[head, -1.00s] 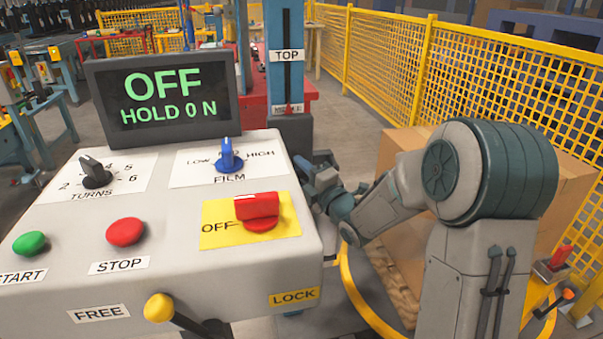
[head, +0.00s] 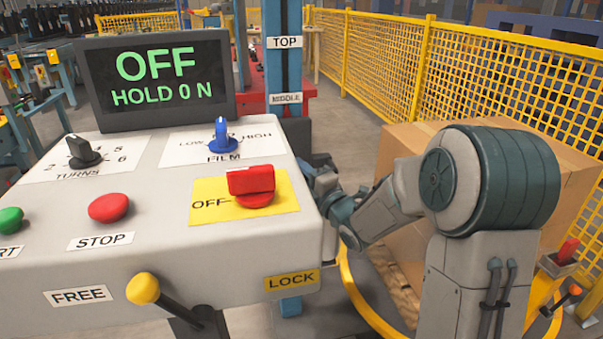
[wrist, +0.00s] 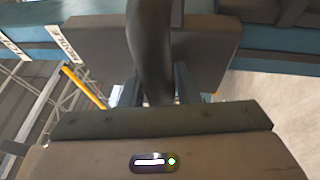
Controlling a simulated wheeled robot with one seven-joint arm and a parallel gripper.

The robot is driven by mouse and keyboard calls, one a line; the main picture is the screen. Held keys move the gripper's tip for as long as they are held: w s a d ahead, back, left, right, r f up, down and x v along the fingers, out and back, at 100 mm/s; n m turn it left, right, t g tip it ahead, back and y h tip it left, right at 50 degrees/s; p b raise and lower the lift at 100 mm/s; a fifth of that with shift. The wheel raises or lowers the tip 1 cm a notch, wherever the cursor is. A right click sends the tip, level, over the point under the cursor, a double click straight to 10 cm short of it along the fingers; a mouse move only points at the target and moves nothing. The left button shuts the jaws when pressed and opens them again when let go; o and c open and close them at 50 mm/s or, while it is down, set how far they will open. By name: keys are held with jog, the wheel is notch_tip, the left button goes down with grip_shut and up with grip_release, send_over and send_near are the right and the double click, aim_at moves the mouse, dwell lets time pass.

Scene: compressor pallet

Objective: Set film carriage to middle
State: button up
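The film carriage is a dark block (wrist: 205,50) on the blue mast, with a dark bar-like handle (wrist: 152,50) standing out toward the wrist camera. My gripper (wrist: 156,92) has a finger on each side of this handle and appears shut on it; the contact is partly hidden. In the head view the mast (head: 284,70) carries TOP (head: 285,42) and MIDDLE (head: 286,98) labels. The console hides much of the lower mast and gripper there.
The control console (head: 180,260) stands in front of the mast; its screen (head: 155,80) reads OFF, HOLD 0 N. A yellow-knobbed lever (head: 143,288) sits between FREE and LOCK labels, nearer FREE. A large carton (head: 395,160) and yellow fence (head: 480,80) are at right.

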jog(key=shift+s, duration=0.1)
jog(key=v, duration=1.3)
jog(key=shift+s+d+p, duration=0.2)
jog(key=shift+s+p, duration=0.05)
jog(key=shift+p, duration=0.05)
jog(key=s+d+r+m+g+h+p, duration=0.2)
jog(key=d+r+m+g+h+p, duration=0.4)
jog(key=r+m+h+p, duration=0.7)
jog(key=s+a+r+m+g+y+p, duration=0.1)
jog(key=s+r+m+g+p, duration=0.3)
jog(key=s+p, duration=0.4)
jog(key=s+r+m+g+y+p, duration=0.1)
jog(key=s+r+m+g+p, duration=0.3)
jog(key=s+r+m+p, duration=0.3)
jog(key=s+m+p, duration=0.1)
jog(key=s, duration=0.3)
jog(key=shift+s+a+r+m, duration=0.15)
jog(key=shift+a+r+m, duration=0.15)
jog(key=shift+a, duration=0.1)
